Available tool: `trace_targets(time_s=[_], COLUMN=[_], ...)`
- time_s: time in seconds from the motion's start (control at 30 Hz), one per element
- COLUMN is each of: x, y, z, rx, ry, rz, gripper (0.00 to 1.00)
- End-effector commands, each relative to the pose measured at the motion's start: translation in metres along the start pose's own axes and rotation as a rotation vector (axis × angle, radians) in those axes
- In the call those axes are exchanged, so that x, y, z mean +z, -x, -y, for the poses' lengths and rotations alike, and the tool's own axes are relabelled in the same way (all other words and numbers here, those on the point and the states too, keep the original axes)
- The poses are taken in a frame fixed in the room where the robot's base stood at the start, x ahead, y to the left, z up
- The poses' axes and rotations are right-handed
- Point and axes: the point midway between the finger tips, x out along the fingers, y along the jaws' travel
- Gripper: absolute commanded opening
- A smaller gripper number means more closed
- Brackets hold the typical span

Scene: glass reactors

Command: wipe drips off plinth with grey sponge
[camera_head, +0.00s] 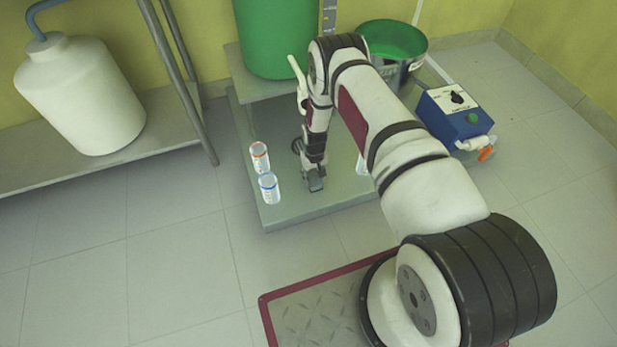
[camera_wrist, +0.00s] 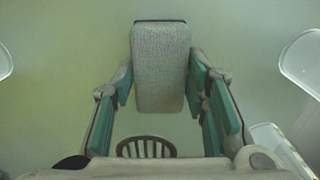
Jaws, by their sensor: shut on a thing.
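The plinth (camera_head: 342,188) is a low grey-green platform on the floor; its bare top fills most of the wrist view (camera_wrist: 70,70). My gripper (camera_head: 314,178) is low over the plinth's front part, pointing down. In the wrist view my gripper (camera_wrist: 160,88) is shut on the grey sponge (camera_wrist: 160,50), a pale speckled block between the green-padded fingers. I cannot tell whether the sponge touches the plinth. No drips can be made out clearly; some of the surface is hidden by the sponge and arm.
Clear bottles with an orange-red ring (camera_head: 259,157) and a blue ring (camera_head: 269,188) stand left of my gripper. Another clear vessel (camera_head: 361,166) is partly hidden at right. A green vessel (camera_head: 272,40) and bucket (camera_head: 393,45) stand behind. A slotted round opening (camera_wrist: 146,147) shows below the sponge.

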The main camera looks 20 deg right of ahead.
Motion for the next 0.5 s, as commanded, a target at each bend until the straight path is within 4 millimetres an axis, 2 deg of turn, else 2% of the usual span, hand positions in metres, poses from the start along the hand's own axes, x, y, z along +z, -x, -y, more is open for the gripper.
trace_targets(time_s=[0.27, 0.5], x=[0.003, 0.003], y=[-0.002, -0.001], z=[-0.012, -0.032], rx=[0.003, 0.003], ry=[0.0, -0.001], rz=[0.004, 0.005], gripper=[0.13, 0.13])
